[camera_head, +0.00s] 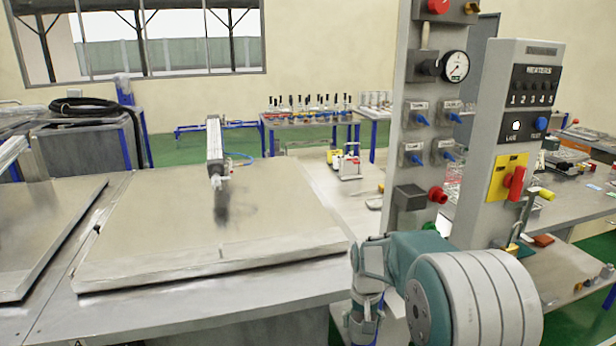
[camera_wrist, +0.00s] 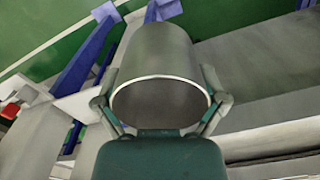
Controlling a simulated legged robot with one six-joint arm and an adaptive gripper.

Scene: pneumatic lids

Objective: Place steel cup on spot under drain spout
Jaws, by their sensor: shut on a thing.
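The steel cup (camera_wrist: 155,55) is in my gripper (camera_wrist: 161,97) in the wrist view. It is a plain grey cylinder with a bright rim and a dark open mouth turned toward the camera. My gripper's two fingers press on it from either side, and it is clear of any surface that I can make out. In the head view, part of my teal arm is at the lower right, and the cup cannot be told apart there. I cannot pick out a drain spout or a marked spot under it in either view.
A large flat metal lid (camera_head: 200,225) with a pneumatic cylinder (camera_head: 214,150) lies on the bench. A panel with a gauge (camera_head: 455,66) and a grey heater control box (camera_head: 500,130) stand close beyond my arm. A blue-legged table (camera_head: 305,118) with several tools stands behind.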

